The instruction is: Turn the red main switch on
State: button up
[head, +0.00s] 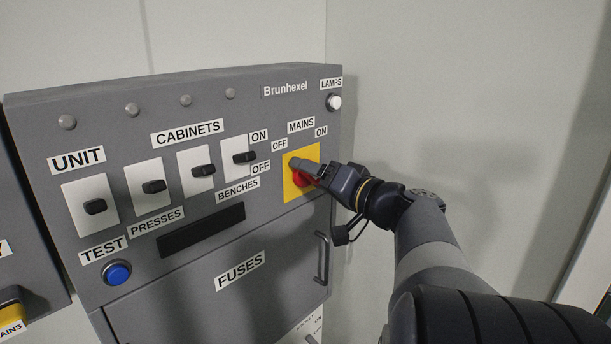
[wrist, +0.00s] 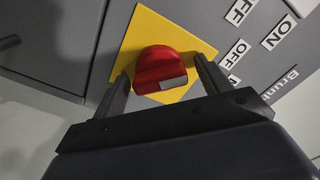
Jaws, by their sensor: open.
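The red main switch (wrist: 162,70) is a round red knob with a pale flat mark, on a yellow plate (wrist: 122,62). In the head view the switch (head: 301,179) is partly hidden behind my gripper, on its yellow plate (head: 309,154) under the label MAINS, with OFF to its upper left and ON to its upper right. My gripper (head: 304,171) reaches the switch from the right. In the wrist view my gripper (wrist: 163,75) is open, one finger on each side of the red knob. I cannot tell whether the fingers touch it.
The grey panel (head: 285,117) carries several black switches on white plates, a blue TEST button (head: 117,272) and a white LAMPS button (head: 334,102). A door handle (head: 322,258) sticks out below the main switch. The wall to the right is bare.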

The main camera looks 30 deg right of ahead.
jog(key=shift+c, duration=0.4)
jog(key=c, duration=0.9)
jog(key=shift+m, duration=0.3)
jog(key=m+b, duration=0.1)
jog(key=m, duration=0.1)
jog(key=shift+f+m+b, duration=0.1)
jog(key=shift+m+b, duration=0.2)
jog(key=shift+b, duration=0.1)
jog(key=m, duration=0.5)
jog(key=shift+m, duration=0.3)
jog(key=m+p, duration=0.1)
jog(key=m, duration=0.4)
jog(key=shift+m+p, duration=0.75)
jog(key=shift+m, duration=1.25)
jog(key=shift+f, duration=0.1)
